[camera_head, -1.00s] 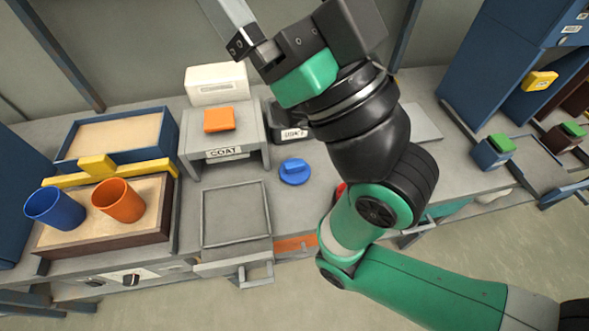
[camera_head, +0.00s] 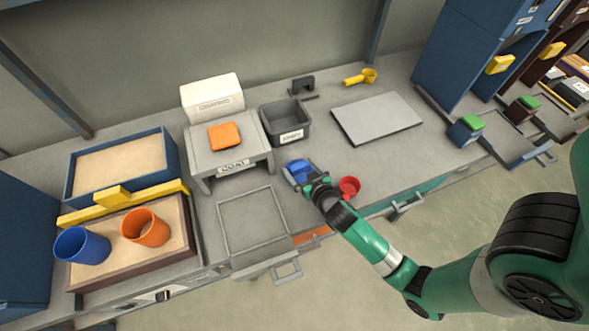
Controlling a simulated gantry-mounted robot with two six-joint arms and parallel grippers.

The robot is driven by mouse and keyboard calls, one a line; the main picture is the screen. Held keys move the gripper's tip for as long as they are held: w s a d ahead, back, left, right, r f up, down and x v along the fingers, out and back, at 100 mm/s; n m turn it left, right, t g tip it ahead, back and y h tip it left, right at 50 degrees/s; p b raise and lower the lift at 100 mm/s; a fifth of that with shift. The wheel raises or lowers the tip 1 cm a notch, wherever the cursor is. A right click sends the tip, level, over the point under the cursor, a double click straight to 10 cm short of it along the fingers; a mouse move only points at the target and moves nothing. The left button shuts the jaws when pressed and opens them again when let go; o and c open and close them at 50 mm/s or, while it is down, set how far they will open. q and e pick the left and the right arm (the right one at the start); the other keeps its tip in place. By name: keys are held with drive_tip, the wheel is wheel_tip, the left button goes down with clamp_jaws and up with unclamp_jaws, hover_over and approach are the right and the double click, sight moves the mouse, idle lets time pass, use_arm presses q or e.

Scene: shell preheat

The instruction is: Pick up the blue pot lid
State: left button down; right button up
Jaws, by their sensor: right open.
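The blue pot lid (camera_head: 298,167) lies on the grey bench in front of the dark grey bin. My right gripper (camera_head: 301,174) has come down over it from the front right. Its jaws are open and sit at the lid, partly hiding it. I cannot tell whether the fingers touch it. My left gripper is not in view.
A red cup (camera_head: 349,187) stands close to the right of my right gripper. A flat grey plate (camera_head: 377,119) lies to the right. A square tray (camera_head: 252,221) is front left.

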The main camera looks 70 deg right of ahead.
sight(296, 164)
drive_tip(key=b+x, duration=0.1)
drive_tip(key=x, duration=0.3)
drive_tip(key=shift+w+d+r, duration=0.1)
drive_tip(key=shift+w, duration=0.1)
drive_tip(key=c, duration=1.3)
